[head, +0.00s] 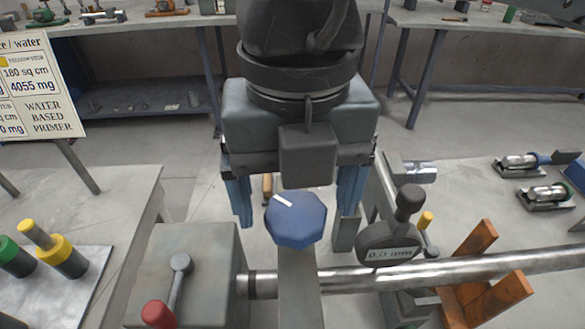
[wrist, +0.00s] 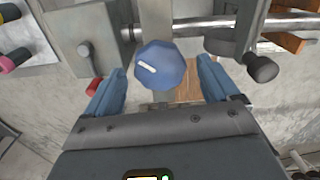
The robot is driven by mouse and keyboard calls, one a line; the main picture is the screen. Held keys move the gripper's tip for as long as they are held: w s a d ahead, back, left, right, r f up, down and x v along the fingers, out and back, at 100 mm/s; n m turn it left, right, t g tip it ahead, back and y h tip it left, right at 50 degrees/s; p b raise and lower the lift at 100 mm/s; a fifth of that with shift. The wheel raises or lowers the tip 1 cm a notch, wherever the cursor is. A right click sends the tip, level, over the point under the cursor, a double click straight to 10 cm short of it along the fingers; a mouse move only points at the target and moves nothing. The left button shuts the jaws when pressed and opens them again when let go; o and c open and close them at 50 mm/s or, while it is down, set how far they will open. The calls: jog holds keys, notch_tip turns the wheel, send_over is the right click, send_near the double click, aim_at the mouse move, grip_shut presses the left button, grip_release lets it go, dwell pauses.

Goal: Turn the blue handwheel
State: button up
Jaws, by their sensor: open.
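The blue handwheel (head: 296,222) is a faceted knob with a white mark on its face, in the lower middle of the head view. It also shows in the wrist view (wrist: 160,66), above the gap between my fingers. My gripper (head: 297,200) has its two blue fingers spread wide, one on each side of the handwheel in the picture. In the wrist view my gripper (wrist: 163,82) is open and empty. No contact between the fingers and the handwheel shows. The white mark points to the upper left in the head view.
A grey box with a red-knobbed lever (head: 158,312) stands left of the handwheel. A steel shaft (head: 450,268) runs to the right, past a dial gauge (head: 390,245) and orange V-supports (head: 485,290). A sign (head: 38,85) and a table with colored cylinders (head: 60,255) are at left.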

jog(key=shift+f, duration=0.55)
jog(key=c, duration=1.1)
jog(key=shift+o, duration=0.2)
jog(key=shift+f+n+b, duration=0.15)
jog(key=shift+n+b, duration=0.15)
jog(key=shift+b, duration=0.4)
